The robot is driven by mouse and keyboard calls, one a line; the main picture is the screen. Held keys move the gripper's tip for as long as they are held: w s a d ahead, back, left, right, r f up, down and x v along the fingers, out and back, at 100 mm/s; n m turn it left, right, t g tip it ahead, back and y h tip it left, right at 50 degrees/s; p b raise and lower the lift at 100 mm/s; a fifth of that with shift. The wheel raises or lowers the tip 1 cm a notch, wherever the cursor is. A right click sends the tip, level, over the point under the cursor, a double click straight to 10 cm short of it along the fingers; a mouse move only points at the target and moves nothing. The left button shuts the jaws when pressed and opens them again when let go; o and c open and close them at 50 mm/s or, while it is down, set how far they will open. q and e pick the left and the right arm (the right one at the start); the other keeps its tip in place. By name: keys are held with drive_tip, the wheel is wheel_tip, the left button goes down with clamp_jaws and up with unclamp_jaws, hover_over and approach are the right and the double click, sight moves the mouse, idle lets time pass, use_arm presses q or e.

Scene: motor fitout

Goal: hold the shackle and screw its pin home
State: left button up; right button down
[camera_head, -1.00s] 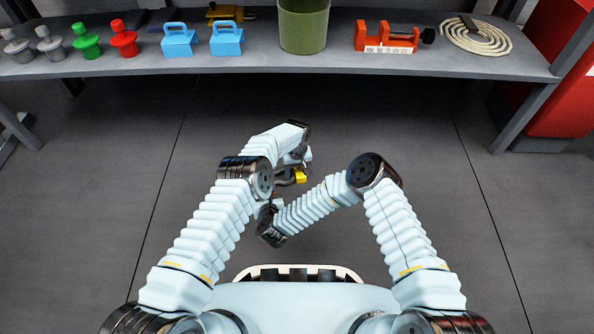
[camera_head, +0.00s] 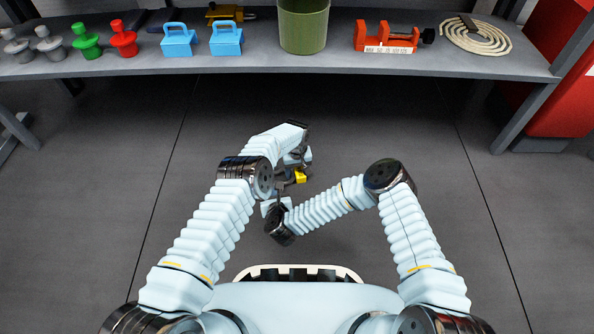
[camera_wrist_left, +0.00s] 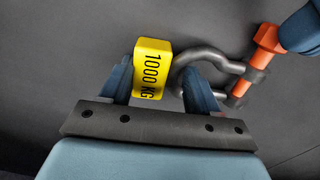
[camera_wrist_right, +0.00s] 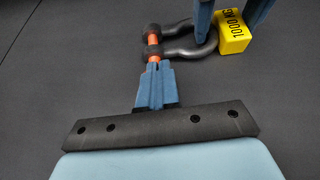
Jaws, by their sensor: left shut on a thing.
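The grey shackle (camera_wrist_left: 208,58) has a yellow block marked 1000 KG (camera_wrist_left: 152,68) on its bow. My left gripper (camera_wrist_left: 157,80) is shut on the shackle at this block, and the block also shows in the head view (camera_head: 300,176). The orange pin (camera_wrist_left: 240,87) spans between the shackle's ears, its head end sticking out on the side away from my left gripper. My right gripper (camera_wrist_right: 154,68) has its fingers close together on the pin's head end, which they largely hide in the right wrist view. How deep the pin sits is hard to tell.
A grey shelf (camera_head: 290,68) runs across the back with a green bin (camera_head: 303,28), blue handled blocks (camera_head: 179,42), knobs and an orange clamp (camera_head: 388,38). A coiled rope (camera_head: 476,38) lies at its right. The floor around the shackle is clear.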

drive_tip(key=shift+d+f, duration=0.15)
idle(0.3)
drive_tip(key=shift+s+d+r, duration=0.1)
drive_tip(key=shift+r, duration=0.3)
drive_tip(key=shift+s+d, duration=0.2)
drive_tip(key=shift+s, duration=0.75)
drive_tip(key=shift+s+d, duration=0.15)
drive_tip(key=shift+s, duration=0.8)
drive_tip(key=shift+s+d, duration=0.2)
drive_tip(key=shift+s, duration=0.75)
drive_tip(key=shift+s+a+f, duration=0.1)
drive_tip(key=shift+s+a, duration=0.25)
drive_tip(key=shift+a, duration=0.25)
drive_tip(key=shift+s+a+f, duration=0.1)
drive_tip(key=shift+s+a, duration=0.2)
drive_tip(key=shift+a, duration=0.4)
drive_tip(key=shift+w+a+f, duration=0.1)
drive_tip(key=shift+w+a, duration=0.15)
drive_tip(key=shift+w, duration=0.85)
drive_tip(key=shift+w+a+r, duration=0.1)
drive_tip(key=shift+w+a, duration=0.1)
drive_tip(key=shift+w, duration=0.95)
drive_tip(key=shift+w+a+f, duration=0.1)
drive_tip(key=shift+w+a, duration=0.15)
drive_tip(key=shift+w, duration=0.85)
drive_tip(key=shift+d, duration=0.25)
